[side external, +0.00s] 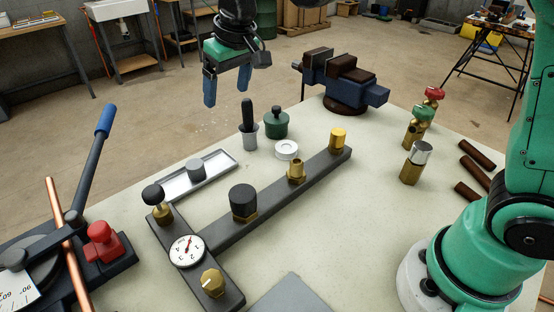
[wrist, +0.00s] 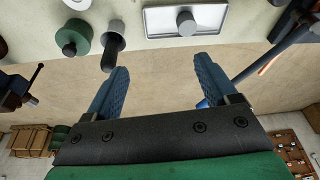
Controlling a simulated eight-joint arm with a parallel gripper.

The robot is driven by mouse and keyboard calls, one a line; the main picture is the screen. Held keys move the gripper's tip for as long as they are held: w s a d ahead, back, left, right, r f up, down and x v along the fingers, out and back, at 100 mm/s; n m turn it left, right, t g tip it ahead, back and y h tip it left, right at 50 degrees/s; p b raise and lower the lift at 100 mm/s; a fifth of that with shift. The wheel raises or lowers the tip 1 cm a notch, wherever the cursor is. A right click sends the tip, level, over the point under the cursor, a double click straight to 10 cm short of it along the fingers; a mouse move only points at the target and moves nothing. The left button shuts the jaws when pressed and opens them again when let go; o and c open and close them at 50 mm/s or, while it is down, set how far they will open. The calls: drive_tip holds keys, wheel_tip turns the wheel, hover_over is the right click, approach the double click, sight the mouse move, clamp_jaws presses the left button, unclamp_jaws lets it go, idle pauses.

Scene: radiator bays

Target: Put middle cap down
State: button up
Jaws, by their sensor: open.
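A grey manifold bar (side external: 270,205) lies on the pale bench with three fittings in a row. The near one wears a black cap (side external: 243,200), the middle brass fitting (side external: 297,171) is bare, and the far one wears a brass cap (side external: 338,139). A small grey cylindrical cap (side external: 196,170) stands on a white tray (side external: 176,186); in the wrist view the grey cap (wrist: 187,23) stands near the tray's edge. My gripper (side external: 228,97) is open and empty, raised above the far side of the bench; its blue fingers (wrist: 161,65) hold nothing.
A black-handled tool in a grey cup (side external: 248,134), a green jar (side external: 276,124) and a white ring (side external: 287,149) stand behind the bar. A vise (side external: 344,82) is at the back. A gauge (side external: 187,250) sits at the front; brass valves (side external: 420,122) stand right.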

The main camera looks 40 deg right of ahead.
drive_tip(key=s+d+f+t, duration=0.2)
drive_tip(key=s+d, duration=0.2)
drive_tip(key=s, duration=0.3)
drive_tip(key=s+d+f+m+t, duration=0.1)
drive_tip(key=s+d+f, duration=0.1)
drive_tip(key=s, duration=0.5)
drive_tip(key=shift+s+d+f+t+h, duration=0.3)
drive_tip(key=shift+d+t, duration=0.1)
drive_tip(key=shift+d, duration=0.45)
